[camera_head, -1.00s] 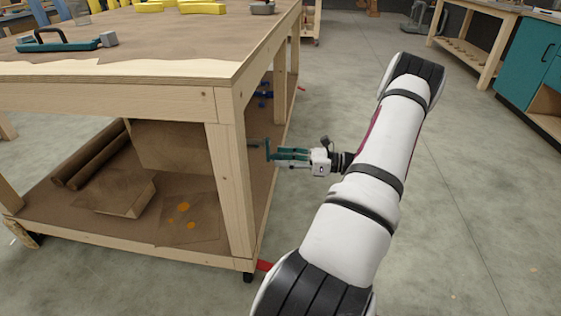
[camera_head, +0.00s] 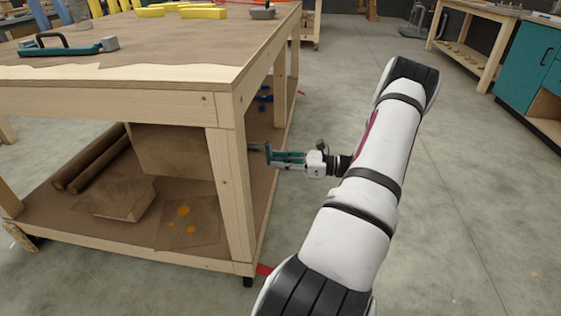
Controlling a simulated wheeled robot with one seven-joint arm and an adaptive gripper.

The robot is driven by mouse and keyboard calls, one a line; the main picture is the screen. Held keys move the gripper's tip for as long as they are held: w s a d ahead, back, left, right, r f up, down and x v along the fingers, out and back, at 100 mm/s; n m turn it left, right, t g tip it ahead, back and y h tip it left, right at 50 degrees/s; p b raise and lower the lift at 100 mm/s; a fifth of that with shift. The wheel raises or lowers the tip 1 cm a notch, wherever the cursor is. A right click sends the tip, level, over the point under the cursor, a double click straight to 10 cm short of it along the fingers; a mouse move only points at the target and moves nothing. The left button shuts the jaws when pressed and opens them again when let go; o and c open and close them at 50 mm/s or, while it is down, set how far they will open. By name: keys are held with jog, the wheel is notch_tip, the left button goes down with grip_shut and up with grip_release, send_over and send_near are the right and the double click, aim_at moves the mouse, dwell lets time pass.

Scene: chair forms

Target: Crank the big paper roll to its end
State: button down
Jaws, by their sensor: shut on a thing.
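My gripper (camera_head: 279,158) is at the right side of the wooden workbench, just outside its legs, and reaches in from the right. It is shut on the teal crank (camera_head: 267,151), whose thin shaft runs left behind the front leg. The fingers cover much of the handle. A large brown surface (camera_head: 172,150) hangs under the bench top in line with the shaft; I cannot tell whether it is the big paper roll. Brown paper (camera_head: 165,62) with a ragged front edge covers the bench top.
The bench's front leg (camera_head: 231,185) stands close left of the crank. Two brown rolls (camera_head: 92,162) and a flat brown block (camera_head: 125,202) lie on the lower shelf. A teal-handled tool (camera_head: 62,46) lies on top. The floor (camera_head: 470,190) to the right is clear.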

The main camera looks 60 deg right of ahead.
jog(key=c, duration=1.4)
grip_release()
jog(key=shift+d, duration=0.1)
jog(key=v, duration=1.2)
